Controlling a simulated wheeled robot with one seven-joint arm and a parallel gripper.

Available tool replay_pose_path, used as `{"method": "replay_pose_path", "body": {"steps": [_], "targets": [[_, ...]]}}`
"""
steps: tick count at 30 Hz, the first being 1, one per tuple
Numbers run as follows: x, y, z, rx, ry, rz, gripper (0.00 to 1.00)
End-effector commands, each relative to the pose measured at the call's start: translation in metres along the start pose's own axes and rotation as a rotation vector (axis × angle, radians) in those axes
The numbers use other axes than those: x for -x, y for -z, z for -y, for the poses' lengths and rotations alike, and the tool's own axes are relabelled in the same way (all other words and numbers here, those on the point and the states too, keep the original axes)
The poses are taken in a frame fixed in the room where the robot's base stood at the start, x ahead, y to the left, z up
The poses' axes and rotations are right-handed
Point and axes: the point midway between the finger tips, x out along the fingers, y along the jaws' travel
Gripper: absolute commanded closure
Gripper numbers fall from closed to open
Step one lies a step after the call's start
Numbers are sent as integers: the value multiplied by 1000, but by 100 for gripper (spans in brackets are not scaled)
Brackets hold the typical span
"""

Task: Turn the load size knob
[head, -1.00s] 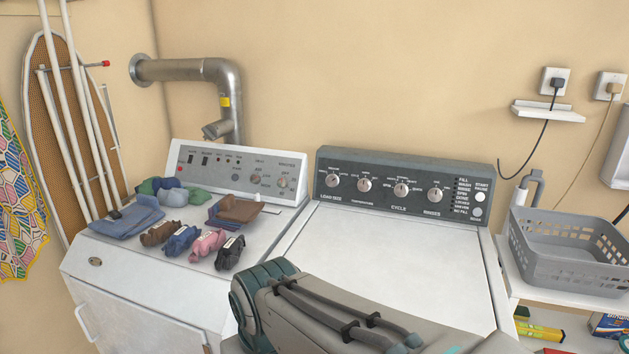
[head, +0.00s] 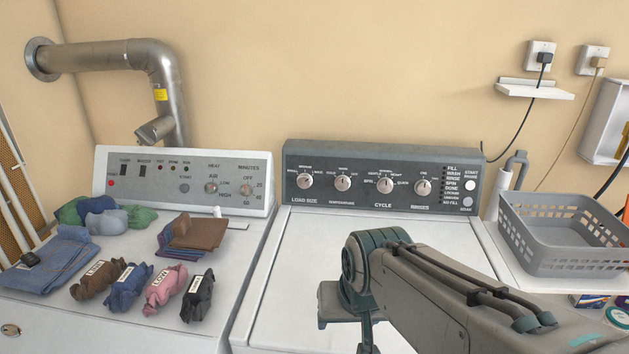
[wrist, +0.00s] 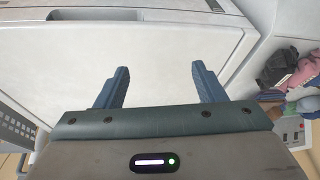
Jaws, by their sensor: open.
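The load size knob (head: 304,181) is the leftmost round knob on the washer's dark control panel (head: 450,150). It is pale, with the "LOAD SIZE" label below it. In the head view my arm reaches over the washer lid, in front of the panel and to the right of the knob, apart from it. The fingertips cannot be made out there. In the wrist view my gripper (wrist: 158,70) is open, with two blue fingers apart and nothing between them, over a white washer surface. The knob does not show in the wrist view.
Three more knobs stand right of the load size knob, with buttons beyond. The dryer (head: 250,230) at left carries folded cloths and several rolled socks (head: 165,288). A grey basket (head: 560,262) stands on the right. The washer lid (head: 300,270) is clear except for my arm above it.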

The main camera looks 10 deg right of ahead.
Motion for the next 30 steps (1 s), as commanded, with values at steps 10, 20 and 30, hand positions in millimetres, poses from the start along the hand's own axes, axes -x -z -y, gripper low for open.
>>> {"method": "replay_pose_path", "body": {"steps": [10, 20, 30], "targets": [[-63, 160, 91, -834, 371, -323, 37], [-108, 289, 154, -1753, 1013, -339, 37], [-166, 365, 133, 2522, -1738, 51, 37]]}}
